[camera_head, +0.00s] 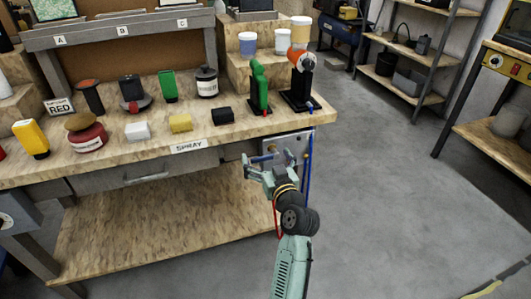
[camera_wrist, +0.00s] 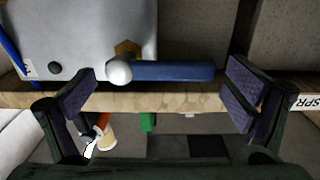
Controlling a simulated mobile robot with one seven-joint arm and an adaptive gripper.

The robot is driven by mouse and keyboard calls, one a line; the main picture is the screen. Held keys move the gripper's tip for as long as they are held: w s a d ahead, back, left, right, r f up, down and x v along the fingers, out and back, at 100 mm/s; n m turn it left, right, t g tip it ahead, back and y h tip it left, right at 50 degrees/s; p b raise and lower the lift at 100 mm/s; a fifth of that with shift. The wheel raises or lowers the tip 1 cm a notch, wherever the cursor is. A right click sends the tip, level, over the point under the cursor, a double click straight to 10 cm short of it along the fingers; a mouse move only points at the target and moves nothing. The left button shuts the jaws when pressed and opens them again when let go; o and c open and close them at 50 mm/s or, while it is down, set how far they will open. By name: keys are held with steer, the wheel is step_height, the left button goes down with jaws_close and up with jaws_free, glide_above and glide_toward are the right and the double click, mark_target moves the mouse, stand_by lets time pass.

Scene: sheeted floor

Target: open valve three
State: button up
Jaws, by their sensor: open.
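A grey metal panel (camera_head: 297,146) is fixed at the right end of the workbench, below its top. It fills the upper left of the wrist view (camera_wrist: 85,40). A valve with a blue lever (camera_wrist: 175,71) and a rounded pale knob at its pivot shows there. The lever lies horizontal in that picture; I cannot read any number on it. My gripper (camera_head: 268,166) is in front of the panel and partly covers it in the head view. In the wrist view its two dark fingers (camera_wrist: 160,97) are wide apart and empty, with the lever between and beyond them.
The wooden benchtop (camera_head: 225,140) carries several bottles and small blocks. A green tool (camera_head: 259,88) and an orange-black tool (camera_head: 298,82) stand near its right corner, above my gripper. A lower shelf (camera_head: 150,225) is at left. The floor (camera_head: 390,200) at right is clear.

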steer(key=shift+w+a, duration=0.1)
steer(key=shift+w, duration=0.2)
steer(key=shift+c, duration=0.4)
steer(key=c, duration=1.6)
